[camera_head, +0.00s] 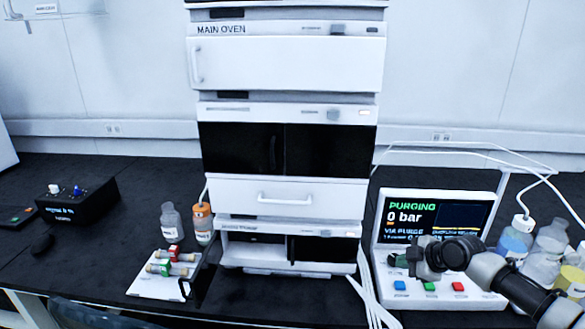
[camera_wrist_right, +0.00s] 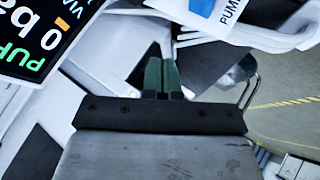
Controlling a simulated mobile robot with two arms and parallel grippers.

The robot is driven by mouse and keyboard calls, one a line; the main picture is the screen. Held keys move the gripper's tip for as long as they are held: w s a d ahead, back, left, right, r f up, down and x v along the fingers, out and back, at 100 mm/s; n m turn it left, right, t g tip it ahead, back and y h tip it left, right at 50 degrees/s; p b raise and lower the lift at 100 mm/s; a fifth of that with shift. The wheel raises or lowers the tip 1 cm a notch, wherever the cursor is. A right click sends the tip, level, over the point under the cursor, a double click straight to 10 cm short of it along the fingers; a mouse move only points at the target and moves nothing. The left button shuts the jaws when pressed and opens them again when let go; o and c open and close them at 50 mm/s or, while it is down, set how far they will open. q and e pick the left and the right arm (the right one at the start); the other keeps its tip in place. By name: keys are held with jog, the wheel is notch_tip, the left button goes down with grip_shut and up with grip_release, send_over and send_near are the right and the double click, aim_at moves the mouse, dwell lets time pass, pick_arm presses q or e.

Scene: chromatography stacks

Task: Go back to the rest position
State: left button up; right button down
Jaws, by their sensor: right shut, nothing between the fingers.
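My right gripper (camera_head: 397,260) is in front of the pump controller (camera_head: 480,270) at the right of the bench, near the lower left of its lit screen. Its arm comes in from the lower right. In the right wrist view the two green fingers (camera_wrist_right: 162,72) are together, with nothing between them. The controller's screen reads "PURGING" and "0 bar". Blue, green and red buttons show on its front panel below the gripper. My left gripper is not in view.
The chromatography stack (camera_head: 285,195) stands in the middle, with white tubes (camera_head: 372,295) beside it. Bottles (camera_head: 515,240) crowd the right side near my arm. A white tray (camera_head: 150,285) with vials, two bottles and a black box (camera_head: 78,203) are on the left.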

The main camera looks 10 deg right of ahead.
jog(key=s+a+f+m+g, duration=0.15)
jog(key=s+a+f, duration=0.35)
jog(key=s+a, duration=0.55)
jog(key=s+a+f+m+g, duration=0.1)
jog(key=s+a+f+g, duration=0.1)
jog(key=s+a+f, duration=0.6)
jog(key=s+d+r+m+h, duration=0.1)
jog(key=s+r+m+h, duration=0.1)
jog(key=s+m, duration=0.5)
jog(key=s+d+r+m+h, duration=0.2)
jog(key=s+m, duration=0.1)
jog(key=s, duration=0.7)
notch_tip(320, 180, down, 24)
jog(key=g, duration=0.2)
jog(key=s+d+f+g, duration=0.1)
jog(key=s+d+f, duration=0.1)
jog(key=s+f, duration=1.5)
jog(key=shift+f, duration=0.15)
